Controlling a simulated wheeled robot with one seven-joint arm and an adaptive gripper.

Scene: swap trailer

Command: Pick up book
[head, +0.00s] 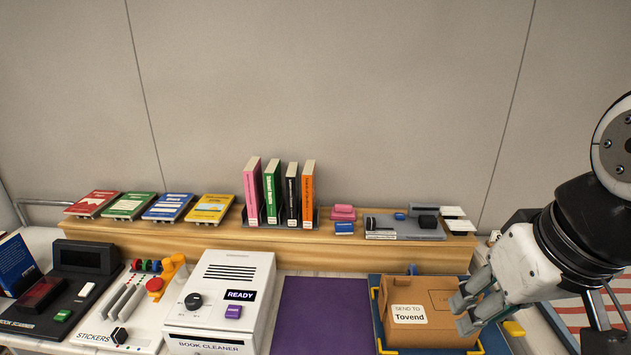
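Several books are in the head view. Standing upright on the wooden shelf are a pink book (252,191), a green book (271,192), a black book (292,194) and an orange book (308,194). Lying face up to their left are a red book (92,203), a green-covered book (129,205), a blue book (168,207) and a yellow book (210,208). A dark blue book (14,264) leans at the far left edge. My gripper (461,313) is at the right, over or beside the cardboard box. Its fingertips look apart, with no book between them.
The cardboard box (445,298) labelled "Send to Tovend" sits on a blue tray (376,338). A purple mat (321,314) lies bare in the middle. The white book cleaner (229,285), sticker unit (126,312) and scanner (62,296) fill the left. Small items crowd the shelf's right.

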